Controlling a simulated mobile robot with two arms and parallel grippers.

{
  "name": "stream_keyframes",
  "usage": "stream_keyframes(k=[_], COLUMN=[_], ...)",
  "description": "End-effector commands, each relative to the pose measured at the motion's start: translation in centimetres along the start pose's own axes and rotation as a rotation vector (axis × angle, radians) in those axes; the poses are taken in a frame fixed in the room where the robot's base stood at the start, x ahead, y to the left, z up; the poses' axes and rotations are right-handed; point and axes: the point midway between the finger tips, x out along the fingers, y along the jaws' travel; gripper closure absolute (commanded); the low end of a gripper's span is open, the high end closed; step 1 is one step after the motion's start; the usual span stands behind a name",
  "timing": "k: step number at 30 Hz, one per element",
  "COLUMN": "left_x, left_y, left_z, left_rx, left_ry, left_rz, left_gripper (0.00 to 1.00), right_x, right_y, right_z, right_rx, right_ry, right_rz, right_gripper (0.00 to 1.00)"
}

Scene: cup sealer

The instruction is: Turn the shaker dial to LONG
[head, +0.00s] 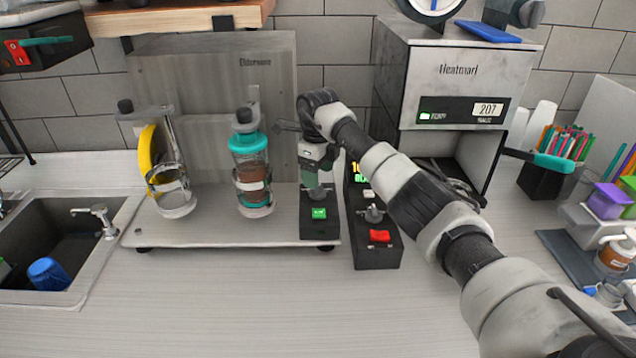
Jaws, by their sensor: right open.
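The shaker (270,75) is a grey metal machine with a tall back panel and a flat base. Its black control box (319,228) with a lit green switch is at the right end of the base. My right gripper (316,187) points down over the upper part of this box, its jaws open. The gripper and wrist cover the area where a dial would show, so I cannot read its setting or tell whether the fingers touch it. My left gripper is not in view.
A teal-lidded shaker bottle (250,172) stands in the right holder. Beside the control box is another black box (377,255) with a knob and red switch. The Heatmart machine (455,75) stands behind my right arm. A sink (65,245) is at left. The front counter (230,310) is clear.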

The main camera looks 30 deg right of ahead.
Motion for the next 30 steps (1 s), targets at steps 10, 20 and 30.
stream_keyframes(k=[10, 20, 30], left_x=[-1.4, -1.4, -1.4], left_y=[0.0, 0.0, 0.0], left_z=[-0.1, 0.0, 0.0], left_rx=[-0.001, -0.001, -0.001], left_ry=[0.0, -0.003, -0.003], left_rz=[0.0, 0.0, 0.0], left_gripper=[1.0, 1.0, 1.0], right_x=[4.2, 4.6, 4.6], right_y=[0.1, 0.0, 0.0], right_z=[0.0, 0.0, 0.0], right_rx=[0.0, 0.0, 0.0], right_ry=[0.0, -0.001, 0.0], right_rz=[0.001, 0.0, 0.0], right_gripper=[0.3, 0.31, 0.79])
